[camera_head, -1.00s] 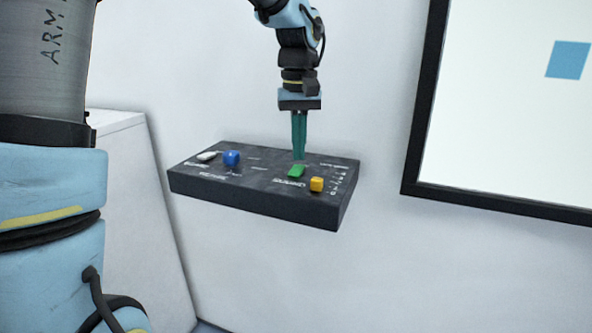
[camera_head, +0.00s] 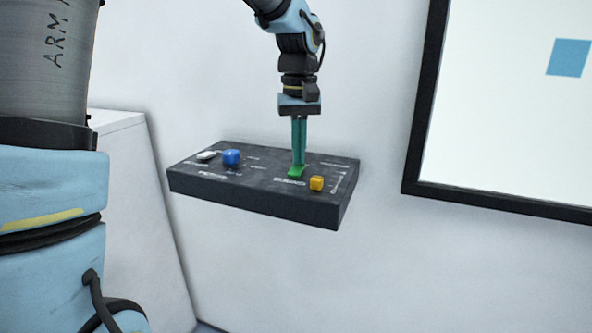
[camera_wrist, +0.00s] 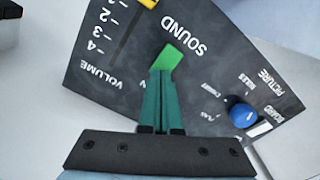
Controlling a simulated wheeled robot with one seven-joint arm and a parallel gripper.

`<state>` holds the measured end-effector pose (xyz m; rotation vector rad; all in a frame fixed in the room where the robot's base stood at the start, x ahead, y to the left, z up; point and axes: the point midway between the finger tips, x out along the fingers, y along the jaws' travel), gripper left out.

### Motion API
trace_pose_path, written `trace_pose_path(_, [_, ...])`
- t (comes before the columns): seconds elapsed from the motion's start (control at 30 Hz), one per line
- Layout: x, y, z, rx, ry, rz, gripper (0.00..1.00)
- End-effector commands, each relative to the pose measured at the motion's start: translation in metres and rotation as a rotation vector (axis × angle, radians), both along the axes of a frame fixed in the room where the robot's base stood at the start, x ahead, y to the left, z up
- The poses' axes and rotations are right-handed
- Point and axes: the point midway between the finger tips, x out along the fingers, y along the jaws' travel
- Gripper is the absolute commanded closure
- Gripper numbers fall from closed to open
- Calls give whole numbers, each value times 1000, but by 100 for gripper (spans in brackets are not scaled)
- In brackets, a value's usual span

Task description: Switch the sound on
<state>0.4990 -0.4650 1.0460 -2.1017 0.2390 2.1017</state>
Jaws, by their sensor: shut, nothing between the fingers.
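The dark control panel (camera_head: 255,206) juts from the wall. On it is a green switch (camera_wrist: 170,57), beside the label SOUND in the wrist view; it also shows in the head view (camera_head: 296,172). My gripper (camera_head: 298,165) points down at the green switch with its teal fingers closed together and nothing between them. In the wrist view the fingertips (camera_wrist: 161,73) are at the switch's near end. They look to be touching it or just above it. The fingers hide part of the panel behind them.
A yellow slider (camera_head: 316,184) sits on the volume scale near the switch. A blue knob (camera_head: 231,158) labelled PICTURE and a white control (camera_head: 207,155) are at the panel's left. A black-framed screen (camera_head: 500,110) hangs at right. A white cabinet (camera_head: 140,220) stands at left.

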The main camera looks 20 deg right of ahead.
Motion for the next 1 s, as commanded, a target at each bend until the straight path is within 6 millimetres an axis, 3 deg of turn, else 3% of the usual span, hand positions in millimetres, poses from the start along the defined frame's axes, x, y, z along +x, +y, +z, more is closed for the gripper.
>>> trace_pose_path(0.57, [0, 0, -7, 1, 2, 0, 100])
trace_pose_path(1.0, [0, 0, 22, 0, 0, 0, 100])
